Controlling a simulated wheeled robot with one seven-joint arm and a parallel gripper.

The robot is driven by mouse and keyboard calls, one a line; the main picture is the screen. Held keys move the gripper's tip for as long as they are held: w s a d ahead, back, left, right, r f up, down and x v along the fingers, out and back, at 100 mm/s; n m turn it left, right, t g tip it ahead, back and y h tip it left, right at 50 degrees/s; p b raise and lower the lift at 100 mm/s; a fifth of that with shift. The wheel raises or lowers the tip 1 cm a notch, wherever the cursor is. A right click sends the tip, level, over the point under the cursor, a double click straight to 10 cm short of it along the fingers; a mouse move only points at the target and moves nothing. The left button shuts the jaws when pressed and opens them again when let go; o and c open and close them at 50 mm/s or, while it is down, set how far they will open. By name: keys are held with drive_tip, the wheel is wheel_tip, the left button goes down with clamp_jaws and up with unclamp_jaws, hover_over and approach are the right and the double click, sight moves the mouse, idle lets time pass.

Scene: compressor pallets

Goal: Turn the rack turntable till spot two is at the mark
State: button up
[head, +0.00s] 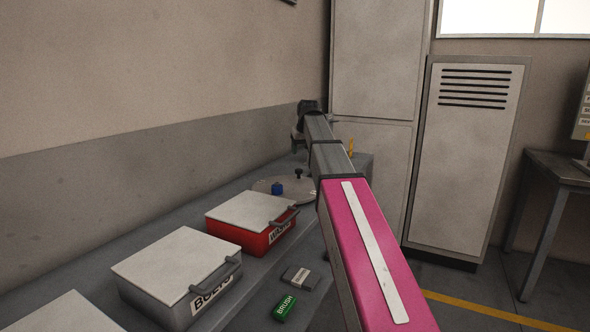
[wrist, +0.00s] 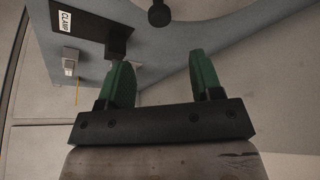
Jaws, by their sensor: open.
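The turntable is a pale round disc (head: 262,186) on the bench, partly hidden by my arm. A blue block (head: 277,188) and a dark upright knob (head: 298,174) stand on it. In the wrist view, part of the disc (wrist: 205,8) shows at the top edge, with a round dark knob (wrist: 158,14) just beyond the gap between my fingers. My gripper (wrist: 164,62) has two green fingers spread apart with nothing between them. It appears apart from the knob. I cannot make out spot numbers or the mark.
The bench carries a red box (head: 250,222), a grey box labelled BOLTS (head: 180,270), a green brush box (head: 285,307) and a small grey item (head: 300,278). A black block labelled CLAMP (wrist: 92,30) is left of my fingers. Tall cabinets (head: 465,150) stand behind.

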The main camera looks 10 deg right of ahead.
sight(299, 170)
drive_tip(key=x, duration=1)
drive_tip(key=shift+w+f, duration=0.15)
drive_tip(key=shift+f, duration=0.1)
drive_tip(key=shift+a, duration=0.1)
clamp_jaws()
